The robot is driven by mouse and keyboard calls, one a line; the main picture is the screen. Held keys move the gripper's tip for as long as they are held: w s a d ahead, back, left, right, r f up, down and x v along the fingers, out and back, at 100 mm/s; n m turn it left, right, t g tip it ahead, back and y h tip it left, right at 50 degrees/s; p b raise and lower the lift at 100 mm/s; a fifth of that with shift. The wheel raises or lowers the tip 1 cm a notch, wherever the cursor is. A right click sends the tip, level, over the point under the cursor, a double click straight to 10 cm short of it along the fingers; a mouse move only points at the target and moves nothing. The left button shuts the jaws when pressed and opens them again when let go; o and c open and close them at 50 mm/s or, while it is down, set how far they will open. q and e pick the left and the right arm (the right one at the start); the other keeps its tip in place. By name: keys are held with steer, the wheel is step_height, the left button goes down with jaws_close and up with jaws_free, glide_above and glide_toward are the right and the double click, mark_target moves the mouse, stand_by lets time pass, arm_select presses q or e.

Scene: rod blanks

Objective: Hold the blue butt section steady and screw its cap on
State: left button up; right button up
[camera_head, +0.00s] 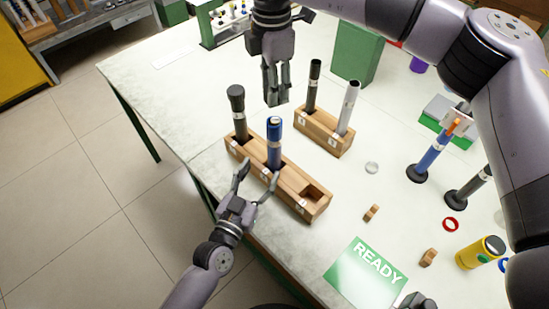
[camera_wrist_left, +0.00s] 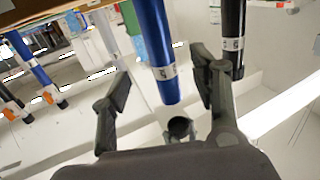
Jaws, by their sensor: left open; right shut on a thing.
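The blue butt section (camera_head: 274,150) stands upright in the middle slot of the long wooden block (camera_head: 300,200). It also shows in the left wrist view (camera_wrist_left: 155,45), between the fingers. My left gripper (camera_head: 259,172) is open at the near side of the section, its fingers apart; in its wrist view (camera_wrist_left: 162,85) they do not appear to touch it. My right gripper (camera_head: 277,95) points down above the section's top and is shut on a small greyish piece, probably the cap, mostly hidden by the fingers. A gap shows between it and the section.
A black section (camera_head: 238,115) stands in the same block. A smaller block (camera_head: 325,132) behind holds a dark and a silver rod. A blue rod (camera_head: 430,155) stands on a round base at right. A green READY mat (camera_head: 367,275) lies at the front. The table's left is clear.

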mark_target(271, 152)
arm_select(q)
steer(key=x, duration=0.9)
steer(key=shift+w+d, duration=0.2)
steer(key=shift+w, duration=0.15)
steer(key=shift+c, duration=0.3)
jaws_close()
